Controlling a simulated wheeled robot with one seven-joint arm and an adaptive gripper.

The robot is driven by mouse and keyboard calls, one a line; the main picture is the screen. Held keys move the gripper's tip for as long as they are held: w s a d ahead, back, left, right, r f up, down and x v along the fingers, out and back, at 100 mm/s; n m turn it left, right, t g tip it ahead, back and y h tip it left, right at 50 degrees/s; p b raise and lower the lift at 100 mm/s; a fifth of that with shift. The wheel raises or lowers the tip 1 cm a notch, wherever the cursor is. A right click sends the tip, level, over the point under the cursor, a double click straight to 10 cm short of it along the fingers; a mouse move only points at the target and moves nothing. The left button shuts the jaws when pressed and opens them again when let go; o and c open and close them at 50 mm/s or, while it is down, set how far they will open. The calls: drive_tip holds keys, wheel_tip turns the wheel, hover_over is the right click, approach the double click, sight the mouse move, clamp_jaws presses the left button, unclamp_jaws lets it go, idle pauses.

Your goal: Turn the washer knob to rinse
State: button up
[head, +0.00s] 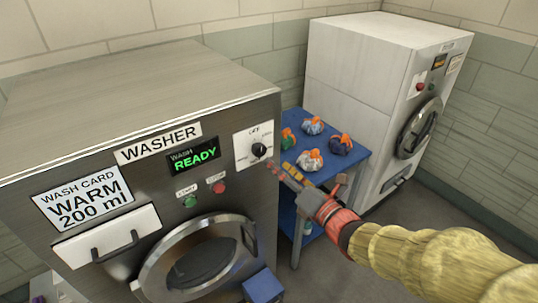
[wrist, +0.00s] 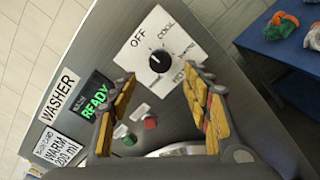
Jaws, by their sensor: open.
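The washer (head: 140,90) stands at the left in the head view. Its black round knob (head: 259,150) sits on a white dial plate (head: 243,153) at the panel's upper right. In the wrist view the knob (wrist: 160,61) shows whole, with OFF and COOL readable on the plate; other labels are partly covered by a finger, and I cannot read rinse. The knob's exact setting is hard to tell. My gripper (head: 276,168) is just right of and below the knob. In the wrist view my gripper (wrist: 158,82) is open, its yellow-padded fingers on either side below the knob, apparently not touching it.
The display (head: 194,155) reads WASH READY. A green button (head: 190,201) and a red button (head: 219,187) sit below it. A wash card (head: 84,198) reads WARM 200 ml. A blue table (head: 357,160) with several sling bags and a white machine (head: 355,65) stand to the right.

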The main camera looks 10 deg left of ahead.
sight(262, 152)
drive_tip(key=b+x, duration=0.1)
drive_tip(key=x, duration=0.6)
drive_tip(key=shift+w+a, duration=0.25)
drive_tip(key=c, duration=1.1)
drive_tip(key=shift+c, duration=0.3)
